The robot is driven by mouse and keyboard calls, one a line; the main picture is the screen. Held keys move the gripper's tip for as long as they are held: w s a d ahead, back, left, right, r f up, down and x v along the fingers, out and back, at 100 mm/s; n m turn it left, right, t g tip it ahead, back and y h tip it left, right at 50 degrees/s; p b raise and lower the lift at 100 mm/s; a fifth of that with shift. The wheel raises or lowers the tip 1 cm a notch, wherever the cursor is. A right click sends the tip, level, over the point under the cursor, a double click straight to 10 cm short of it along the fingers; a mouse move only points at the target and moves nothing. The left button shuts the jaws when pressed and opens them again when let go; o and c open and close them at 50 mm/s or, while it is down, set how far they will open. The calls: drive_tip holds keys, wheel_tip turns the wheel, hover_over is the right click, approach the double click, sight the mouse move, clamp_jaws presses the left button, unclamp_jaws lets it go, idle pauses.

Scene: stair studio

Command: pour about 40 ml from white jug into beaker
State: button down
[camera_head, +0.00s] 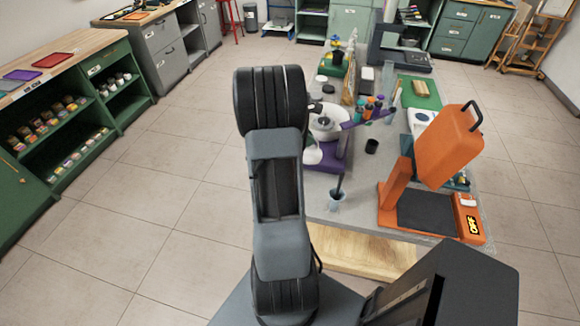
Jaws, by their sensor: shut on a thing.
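My own arm stands large in the middle of the view and hides part of the bench behind it. My gripper cannot be made out; it seems hidden behind the arm. A white rounded vessel (326,120) shows just right of the arm's upper end, partly covered; I cannot tell whether it is the white jug or part of the purple stand. A smaller white shape (312,153) is below it, beside the arm.
An orange press-like machine (447,143) with an "OFF" label stands at the bench's right front. A purple stand (340,168) is behind the beaker. Grey bench top is bare around the beaker.

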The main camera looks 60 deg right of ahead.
drive_tip(key=shift+w+f, duration=0.1)
drive_tip(key=shift+w+a+r+g+h+b, duration=0.2)
drive_tip(key=shift+r+g+h+b, duration=0.15)
drive_tip(key=shift+b, duration=0.25)
drive_tip(key=shift+s+d, duration=0.1)
drive_tip(key=shift+d, duration=0.15)
drive_tip(key=shift+s+d, duration=0.1)
drive_tip(key=shift+d, duration=0.05)
drive_tip(key=shift+s, duration=0.1)
drive_tip(key=shift+s+d+g+b, duration=0.25)
drive_tip(key=shift+s+d+b, duration=0.1)
drive_tip(key=shift+s, duration=0.1)
drive_tip(key=shift+a+r+h, duration=0.1)
drive_tip(key=shift+r+h, duration=0.05)
drive_tip(key=shift+h, duration=0.1)
idle(0.3)
drive_tip(key=shift+w+a+f+g+h+b, duration=0.1)
drive_tip(key=shift+w+f+g+h+b, duration=0.2)
drive_tip(key=shift+g+b, duration=0.3)
idle(0.7)
